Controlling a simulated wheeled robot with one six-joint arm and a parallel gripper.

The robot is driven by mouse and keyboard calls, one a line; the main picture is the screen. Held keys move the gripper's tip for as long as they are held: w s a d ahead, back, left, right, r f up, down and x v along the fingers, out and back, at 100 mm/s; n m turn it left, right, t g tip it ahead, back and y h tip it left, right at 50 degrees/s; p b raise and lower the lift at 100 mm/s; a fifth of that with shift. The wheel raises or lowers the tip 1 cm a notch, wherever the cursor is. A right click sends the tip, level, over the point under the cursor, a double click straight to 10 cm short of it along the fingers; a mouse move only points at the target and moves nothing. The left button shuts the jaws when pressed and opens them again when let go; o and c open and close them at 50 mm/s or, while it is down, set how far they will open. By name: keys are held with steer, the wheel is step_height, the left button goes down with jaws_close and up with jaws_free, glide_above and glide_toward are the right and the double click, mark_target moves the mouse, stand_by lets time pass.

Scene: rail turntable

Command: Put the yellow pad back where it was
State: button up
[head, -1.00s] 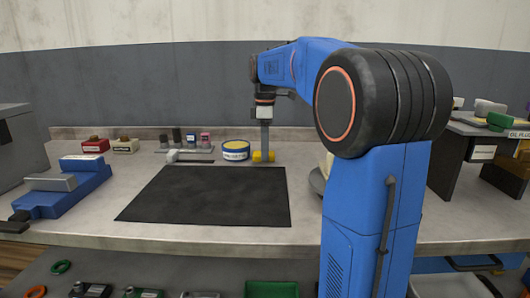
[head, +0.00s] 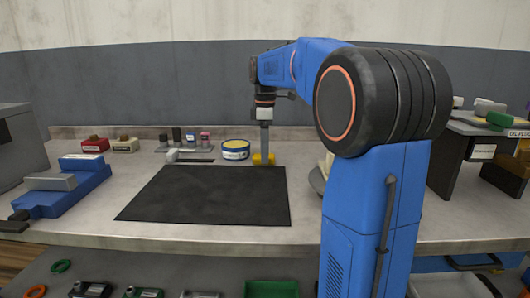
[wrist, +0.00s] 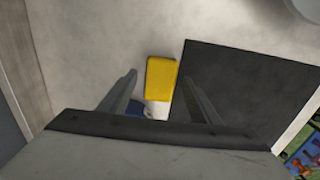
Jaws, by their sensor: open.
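The yellow pad (head: 257,160) is at the back of the bench, at the black mat's back right corner, beside the blue-and-yellow tin. In the wrist view the yellow pad (wrist: 160,77) is a plain rounded block between and just past the fingertips. My gripper (head: 264,155) points straight down over it and hides part of it. In the wrist view my gripper (wrist: 160,76) has its two fingers spread, with the pad between their lines. I cannot tell whether a finger touches the pad.
The black mat (head: 210,195) is bare. The labelled tin (head: 235,151) stands close left of my gripper. A rack with several small items (head: 190,143) is farther left. A blue fixture (head: 65,190) is at the left, and a dark-legged shelf (head: 452,160) at the right.

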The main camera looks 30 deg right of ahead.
step_height(320, 180, up, 12)
steer(key=shift+f, duration=0.2)
stand_by(0.7)
